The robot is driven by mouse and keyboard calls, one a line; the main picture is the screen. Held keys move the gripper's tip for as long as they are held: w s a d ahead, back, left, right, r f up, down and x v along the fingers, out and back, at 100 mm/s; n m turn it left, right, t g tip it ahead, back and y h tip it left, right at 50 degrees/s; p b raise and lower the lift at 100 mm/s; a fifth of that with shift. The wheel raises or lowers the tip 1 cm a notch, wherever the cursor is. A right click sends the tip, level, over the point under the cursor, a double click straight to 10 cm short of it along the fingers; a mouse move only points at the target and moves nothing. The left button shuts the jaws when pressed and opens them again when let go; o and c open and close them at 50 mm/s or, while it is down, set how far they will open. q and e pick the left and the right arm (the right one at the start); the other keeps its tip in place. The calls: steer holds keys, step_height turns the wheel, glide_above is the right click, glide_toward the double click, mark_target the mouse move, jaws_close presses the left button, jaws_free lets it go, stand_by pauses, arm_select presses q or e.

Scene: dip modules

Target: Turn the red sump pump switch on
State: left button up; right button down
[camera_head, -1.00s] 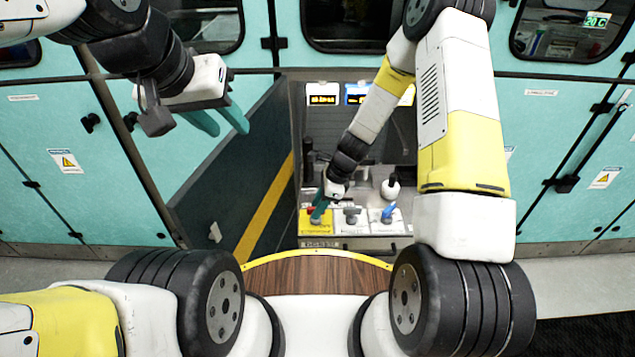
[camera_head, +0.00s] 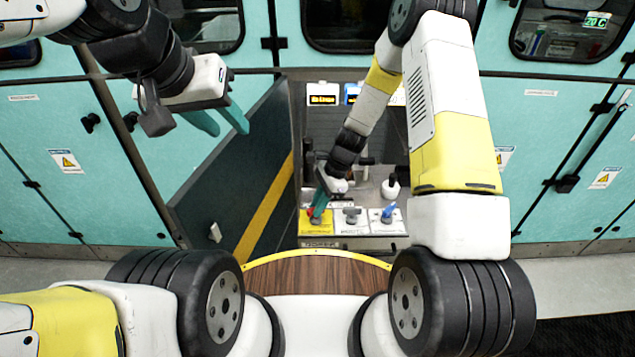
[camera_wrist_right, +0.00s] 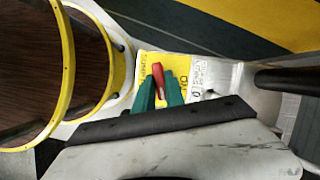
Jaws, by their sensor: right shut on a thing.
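The red switch handle (camera_wrist_right: 157,80) shows in the right wrist view on a yellow plate (camera_wrist_right: 182,66), between the two teal fingers of my right gripper (camera_wrist_right: 159,91). The fingers are shut on it, and they hide its lower part. In the head view my right gripper (camera_head: 319,204) reaches down onto the yellow plate (camera_head: 315,226) at the left of the panel. Only a little of the red switch (camera_head: 309,214) shows there. My left gripper (camera_head: 221,119) is open and empty, at upper left, away from the panel.
A grey switch (camera_head: 351,216) and a blue switch (camera_head: 388,211) stand on white plates to the right. A white bottle-shaped thing (camera_head: 390,188) is behind them. An open dark door (camera_head: 230,180) with a yellow stripe stands left of the panel. A wooden, yellow-rimmed surface (camera_head: 315,276) is in front.

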steer(key=n, duration=0.2)
steer(key=n+g+h, duration=0.1)
steer(key=n, duration=0.2)
steer(key=n+g+h, duration=0.1)
steer(key=n, duration=0.1)
steer(key=shift+w+a, duration=0.1)
steer(key=shift+w, duration=0.15)
steer(key=n+h, duration=0.1)
steer(key=n, duration=0.2)
steer(key=n+g+h, duration=0.1)
steer(key=n, duration=0.3)
steer(key=shift+a, duration=0.15)
steer(key=c, duration=1.4)
jaws_free()
steer(key=v, duration=0.8)
steer(key=shift+a, duration=0.2)
